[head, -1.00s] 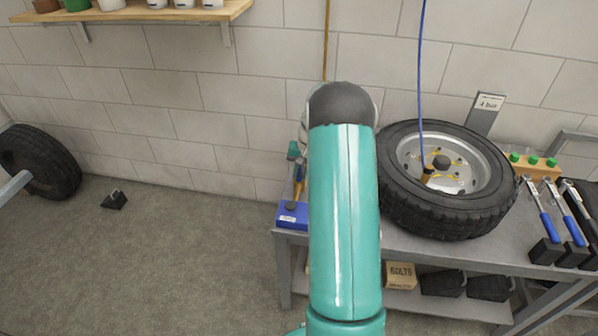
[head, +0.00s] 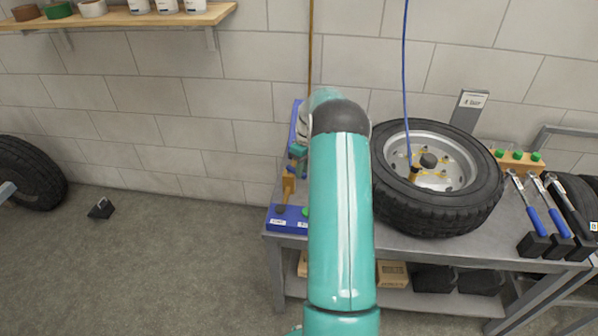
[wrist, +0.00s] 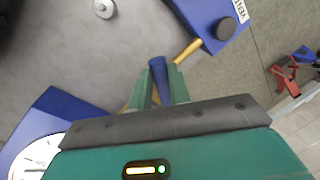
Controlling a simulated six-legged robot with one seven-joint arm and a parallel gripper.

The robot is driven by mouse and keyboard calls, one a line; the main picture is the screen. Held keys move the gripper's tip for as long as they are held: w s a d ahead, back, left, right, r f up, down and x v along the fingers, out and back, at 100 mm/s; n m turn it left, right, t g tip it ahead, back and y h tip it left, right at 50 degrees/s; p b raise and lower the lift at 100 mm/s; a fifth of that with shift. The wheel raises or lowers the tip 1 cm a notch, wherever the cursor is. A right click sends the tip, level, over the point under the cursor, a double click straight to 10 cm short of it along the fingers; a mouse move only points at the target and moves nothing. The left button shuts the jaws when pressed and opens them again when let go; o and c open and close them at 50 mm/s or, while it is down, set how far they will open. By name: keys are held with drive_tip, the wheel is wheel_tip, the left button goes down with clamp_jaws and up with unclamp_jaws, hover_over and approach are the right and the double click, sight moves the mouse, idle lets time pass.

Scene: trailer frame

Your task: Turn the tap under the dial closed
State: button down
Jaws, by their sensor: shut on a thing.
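In the wrist view, my gripper (wrist: 160,88) is shut on a blue handle (wrist: 157,66), which looks like the tap's handle. Its end sticks out beyond the fingertips. A brass pipe (wrist: 188,49) runs behind it to a blue block with a black knob (wrist: 225,28). The white dial (wrist: 35,155) on a blue body is at the lower left, partly cut off and hidden by my wrist. In the head view, my arm hides most of this. The blue block (head: 287,222), brass piece (head: 289,185) and a blue panel (head: 295,120) show left of it.
A wheel (head: 440,215) lies on the metal bench right of my arm, with a blue hose (head: 405,80) hanging to it. Floor left of the bench is mostly clear.

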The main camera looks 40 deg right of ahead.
drive_tip(key=shift+w+d+n+g, duration=0.25)
drive_tip(key=shift+d+n, duration=0.2)
drive_tip(key=shift+n, duration=0.6)
drive_tip(key=shift+w+d+n+g, duration=0.2)
drive_tip(key=shift+d+n, duration=0.25)
drive_tip(key=shift+n, duration=0.55)
drive_tip(key=shift+w+d+n+g, duration=0.15)
drive_tip(key=shift+w+d+n, duration=0.25)
drive_tip(key=shift+n, duration=0.65)
drive_tip(key=shift+d+r, duration=0.1)
drive_tip(key=c, duration=1.3)
unclamp_jaws()
drive_tip(key=shift+s, duration=0.1)
drive_tip(key=v, duration=1.3)
drive_tip(key=shift+r, duration=0.4)
